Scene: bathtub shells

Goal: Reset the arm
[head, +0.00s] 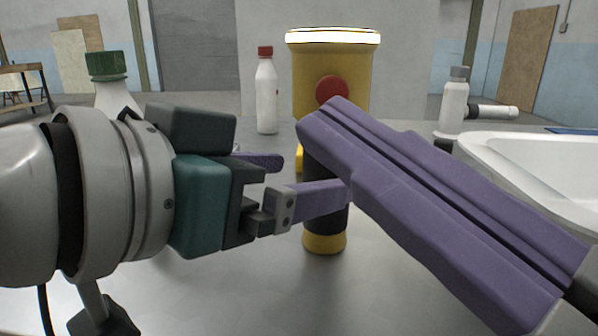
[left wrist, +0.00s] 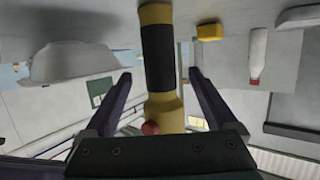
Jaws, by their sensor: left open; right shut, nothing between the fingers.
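A yellow flashlight (head: 360,75) with a red button, black grip and glowing top stands upright on the grey table in the head view. My left gripper (head: 316,178) is open at the flashlight's grip height, its near finger crossing in front of the grip. In the left wrist view, the flashlight (left wrist: 157,55) shows between the two spread fingers (left wrist: 160,78), with gaps on both sides; I cannot tell how deep it is between them. My right gripper (head: 322,117) is shut and empty, close to the camera, hiding part of the flashlight and the left near fingertip.
A white bottle with a red cap (head: 266,97) stands behind the flashlight. A green-capped bottle (head: 108,68) is partly hidden by my left arm. A grey-capped bottle (head: 453,104) and a white tub (head: 540,165) are at right. A small yellow object (left wrist: 210,32) is near the flashlight.

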